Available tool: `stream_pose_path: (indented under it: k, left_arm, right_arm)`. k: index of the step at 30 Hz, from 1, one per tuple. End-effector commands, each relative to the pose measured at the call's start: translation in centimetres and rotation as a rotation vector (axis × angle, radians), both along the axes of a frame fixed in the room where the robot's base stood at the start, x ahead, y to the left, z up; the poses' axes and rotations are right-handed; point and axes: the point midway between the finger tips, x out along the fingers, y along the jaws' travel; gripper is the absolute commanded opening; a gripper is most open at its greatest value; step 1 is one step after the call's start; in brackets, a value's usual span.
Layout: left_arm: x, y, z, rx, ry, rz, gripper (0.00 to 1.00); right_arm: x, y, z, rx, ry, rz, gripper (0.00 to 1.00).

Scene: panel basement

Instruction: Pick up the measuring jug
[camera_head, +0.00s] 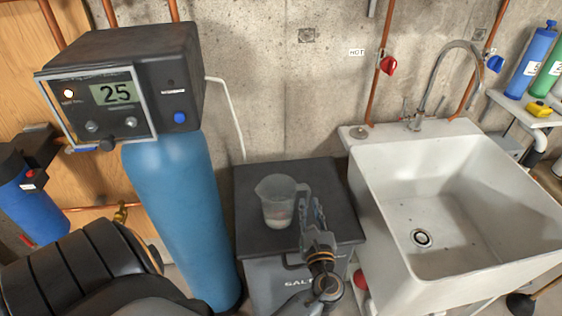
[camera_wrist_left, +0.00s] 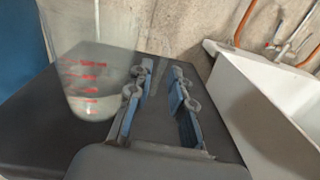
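The clear measuring jug (camera_head: 277,203), with a pale content low inside, stands upright on the dark lid of the salt bin (camera_head: 252,238). Its handle is on its right side in the head view. The left wrist view shows the jug's wall (camera_wrist_left: 92,80) with red markings at the left. My left gripper (camera_head: 312,210) is just right of the jug, low over the lid, by the handle. In the left wrist view its two blue-padded fingers (camera_wrist_left: 160,88) are apart with nothing clear between them. I cannot tell whether a finger touches the jug. My right gripper is not in view.
A white utility sink (camera_head: 460,180) with a tap stands right of the bin. A blue softener tank (camera_head: 180,205) with a display head (camera_head: 125,85) stands to the left. A concrete wall is behind. The lid around the jug is otherwise clear.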

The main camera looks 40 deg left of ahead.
Motion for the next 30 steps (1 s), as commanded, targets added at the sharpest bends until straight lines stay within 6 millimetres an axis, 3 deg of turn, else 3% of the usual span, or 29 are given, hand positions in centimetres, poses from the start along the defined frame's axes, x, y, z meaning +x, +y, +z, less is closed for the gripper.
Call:
stream_pose_path:
  k: [9,18,19,22,30]
  left_arm:
    - [3.3,2.9,0.7,0.001,-0.001,0.001,0.21]
    - [3.6,3.4,0.5,-0.001,-0.001,0.001,0.21]
    - [3.6,3.4,0.5,-0.001,-0.001,0.0,0.19]
    - [3.6,3.4,0.5,-0.001,-0.001,0.0,0.0]
    - [3.7,3.4,0.6,0.002,-0.002,0.0,0.0]
  right_arm:
    - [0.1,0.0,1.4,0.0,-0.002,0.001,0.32]
    - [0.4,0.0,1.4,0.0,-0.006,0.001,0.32]
    - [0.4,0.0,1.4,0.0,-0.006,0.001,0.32]
    - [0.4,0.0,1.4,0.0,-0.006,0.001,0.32]
    - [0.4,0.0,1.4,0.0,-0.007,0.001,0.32]
